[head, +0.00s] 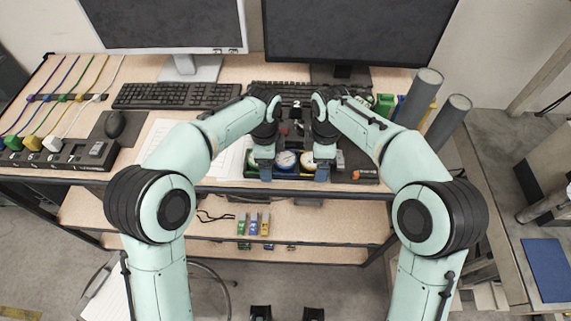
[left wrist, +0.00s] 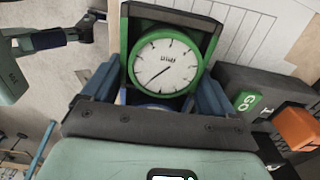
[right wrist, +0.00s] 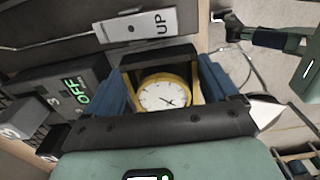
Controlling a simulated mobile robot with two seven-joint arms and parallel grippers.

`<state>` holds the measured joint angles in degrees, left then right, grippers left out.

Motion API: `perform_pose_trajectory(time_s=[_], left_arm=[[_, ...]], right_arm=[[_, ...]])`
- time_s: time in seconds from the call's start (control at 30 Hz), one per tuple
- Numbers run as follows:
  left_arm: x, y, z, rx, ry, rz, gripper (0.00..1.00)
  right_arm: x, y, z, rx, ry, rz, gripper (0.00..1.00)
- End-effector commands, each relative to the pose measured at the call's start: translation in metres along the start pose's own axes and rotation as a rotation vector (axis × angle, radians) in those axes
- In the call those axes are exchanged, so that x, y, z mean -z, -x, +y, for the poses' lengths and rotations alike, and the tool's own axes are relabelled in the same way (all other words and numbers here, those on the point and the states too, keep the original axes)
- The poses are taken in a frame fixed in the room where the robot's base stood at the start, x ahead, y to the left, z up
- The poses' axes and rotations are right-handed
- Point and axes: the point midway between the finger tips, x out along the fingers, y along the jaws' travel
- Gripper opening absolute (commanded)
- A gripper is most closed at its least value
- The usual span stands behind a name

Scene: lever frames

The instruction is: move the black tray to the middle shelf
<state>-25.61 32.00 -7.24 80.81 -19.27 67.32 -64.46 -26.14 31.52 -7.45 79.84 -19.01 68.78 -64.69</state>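The black tray (head: 287,174) is at the front edge of the desk, between my arms. It holds round dial gauges: a green one, which shows in the left wrist view (left wrist: 165,64), a blue one (head: 286,160) and a yellow one (right wrist: 164,97). I cannot tell whether the tray is raised. The middle shelf (head: 335,222) is below the desk top; my arms hide parts of it.
Several small coloured items (head: 253,224) and a dark cable (head: 215,216) lie left of the middle shelf's centre, with bare shelf to their right. A black switch box (head: 362,166) stands right of the tray. Monitors and keyboards (head: 170,95) stand behind.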

Motion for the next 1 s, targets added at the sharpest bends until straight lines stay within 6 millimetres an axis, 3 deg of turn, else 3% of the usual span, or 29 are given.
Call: perform_pose_trajectory(time_s=[0.33, 0.8, 1.0], left_arm=[[0.0, 0.011, -0.003, 0.008, -0.001, 0.001, 0.49], [0.0, 0.084, -0.034, 0.066, -0.002, 0.001, 0.49], [0.0, 0.089, -0.037, 0.071, -0.002, 0.001, 0.49]], right_arm=[[0.0, 0.011, 0.003, -0.008, 0.0, 0.001, 0.48], [0.0, 0.083, 0.034, -0.066, 0.0, 0.001, 0.48], [0.0, 0.089, 0.037, -0.07, 0.0, 0.001, 0.48]])
